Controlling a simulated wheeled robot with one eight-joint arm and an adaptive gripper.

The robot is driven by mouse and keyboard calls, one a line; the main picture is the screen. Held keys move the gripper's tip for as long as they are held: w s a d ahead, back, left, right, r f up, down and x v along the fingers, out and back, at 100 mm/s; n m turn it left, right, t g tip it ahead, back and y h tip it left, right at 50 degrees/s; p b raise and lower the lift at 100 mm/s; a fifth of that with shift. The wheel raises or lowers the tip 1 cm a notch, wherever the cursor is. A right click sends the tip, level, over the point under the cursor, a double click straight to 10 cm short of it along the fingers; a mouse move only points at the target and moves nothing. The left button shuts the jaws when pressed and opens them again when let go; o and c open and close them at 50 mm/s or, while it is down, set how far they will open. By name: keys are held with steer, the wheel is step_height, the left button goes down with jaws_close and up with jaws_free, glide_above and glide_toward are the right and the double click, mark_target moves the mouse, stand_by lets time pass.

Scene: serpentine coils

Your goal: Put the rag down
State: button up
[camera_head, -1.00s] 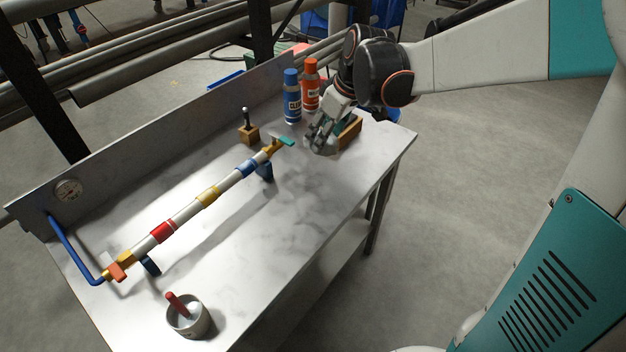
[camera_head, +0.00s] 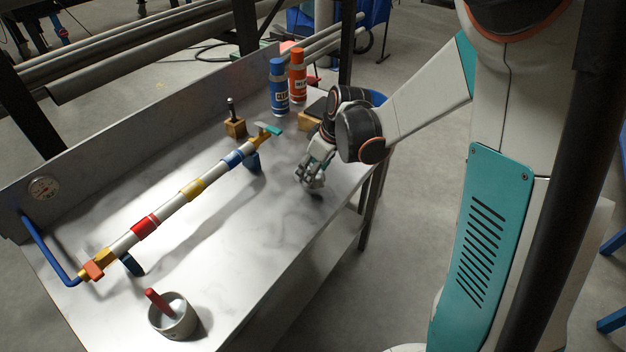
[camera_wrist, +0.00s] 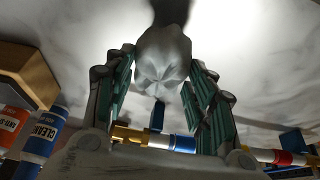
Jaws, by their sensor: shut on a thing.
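The rag (camera_wrist: 163,58) is a grey crumpled bundle. In the wrist view it sits between the two fingers of my gripper (camera_wrist: 160,85), which are shut on it. In the head view the rag (camera_head: 315,186) shows at the fingertips of my gripper (camera_head: 312,178), low over the right part of the metal bench (camera_head: 290,235). I cannot tell whether the rag touches the bench top. Its shadow shows close to it in the wrist view.
A striped pipe (camera_head: 190,190) runs along the bench. A blue bottle (camera_head: 278,88), an orange bottle (camera_head: 298,76) and a wooden box (camera_head: 309,121) stand behind my gripper. A wooden holder (camera_head: 235,126) is further left. A grey cup (camera_head: 172,318) stands at the front. The bench between is clear.

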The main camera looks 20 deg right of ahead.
steer(key=shift+f+b, duration=0.55)
steer(key=shift+f, duration=1.25)
steer(key=shift+f, duration=0.15)
steer(key=o, duration=1)
steer(key=p+v, duration=0.4)
steer(key=v, duration=0.8)
steer(key=s+a+r+m+t, duration=0.1)
steer(key=s+r+m, duration=0.1)
steer(key=s, duration=0.4)
steer(key=s+a+r+m+t+h, duration=0.1)
steer(key=s+r+m, duration=0.2)
steer(key=s, duration=0.3)
steer(key=s+a+r+m+t+h, duration=0.1)
steer(key=s+r+m, duration=0.1)
steer(key=s+r, duration=0.3)
steer(key=shift+s+t, duration=0.4)
steer(key=shift+s, duration=0.6)
